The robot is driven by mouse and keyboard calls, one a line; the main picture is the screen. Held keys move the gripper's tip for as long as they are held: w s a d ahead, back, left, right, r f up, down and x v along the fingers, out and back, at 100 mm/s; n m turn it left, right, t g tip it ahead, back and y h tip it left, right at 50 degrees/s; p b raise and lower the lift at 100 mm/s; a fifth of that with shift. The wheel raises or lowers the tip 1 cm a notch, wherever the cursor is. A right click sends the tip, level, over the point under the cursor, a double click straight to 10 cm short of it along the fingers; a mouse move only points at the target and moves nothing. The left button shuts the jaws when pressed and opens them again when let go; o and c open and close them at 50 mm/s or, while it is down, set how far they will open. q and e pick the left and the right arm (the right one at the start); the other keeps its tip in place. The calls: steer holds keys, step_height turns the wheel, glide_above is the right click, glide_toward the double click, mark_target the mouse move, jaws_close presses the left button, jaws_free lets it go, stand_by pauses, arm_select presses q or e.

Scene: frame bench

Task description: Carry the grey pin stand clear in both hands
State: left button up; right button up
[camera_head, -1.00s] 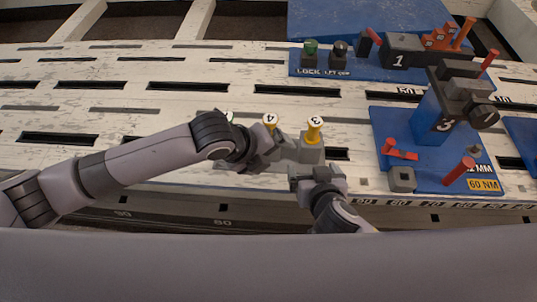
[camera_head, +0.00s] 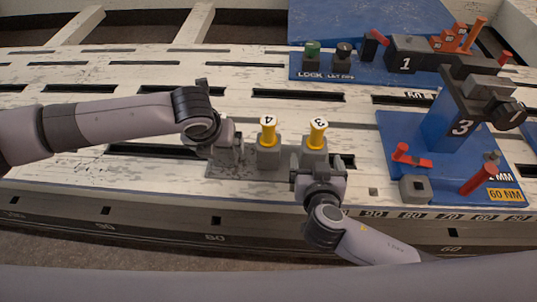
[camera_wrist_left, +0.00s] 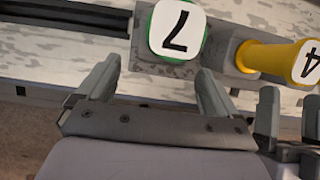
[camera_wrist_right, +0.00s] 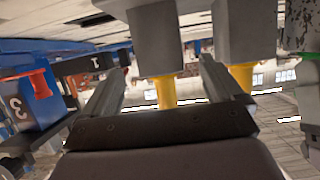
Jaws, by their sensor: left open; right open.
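The grey pin stand (camera_head: 232,172) rests on the white slotted bench. Two yellow pins stand upright in its blocks, with white caps marked 4 (camera_head: 268,128) and 3 (camera_head: 318,130). A green pin with a white cap marked 7 (camera_wrist_left: 177,30) shows in the left wrist view; my left arm hides it in the head view. My left gripper (camera_head: 230,143) is open at the stand's left end, with the 7 pin beyond the gap between its fingers. My right gripper (camera_head: 322,163) is open at the stand's right end, close to the block under pin 3. Contact is unclear.
A blue plate (camera_head: 395,185) with a post marked 3 (camera_head: 450,125) and red levers stands just right of the stand. Another blue board (camera_head: 300,70) with knobs and a block marked 1 (camera_head: 405,65) lies behind. Slotted bench surface to the left and behind is free.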

mark_target(223, 152)
arm_select(q)
steer(key=shift+x, duration=3.4)
arm_select(e)
steer(key=shift+x, duration=3.4)
arm_select(q)
steer(key=shift+s, duration=0.1)
arm_select(e)
steer(key=shift+a, duration=0.1)
arm_select(q)
jaws_close()
arm_select(e)
jaws_close()
arm_select(q)
steer(key=shift+w+d+r, duration=0.1)
steer(key=shift+w+r, duration=0.1)
steer(key=shift+r, duration=0.1)
arm_select(e)
steer(key=shift+w+r, duration=0.15)
steer(key=shift+r, duration=0.2)
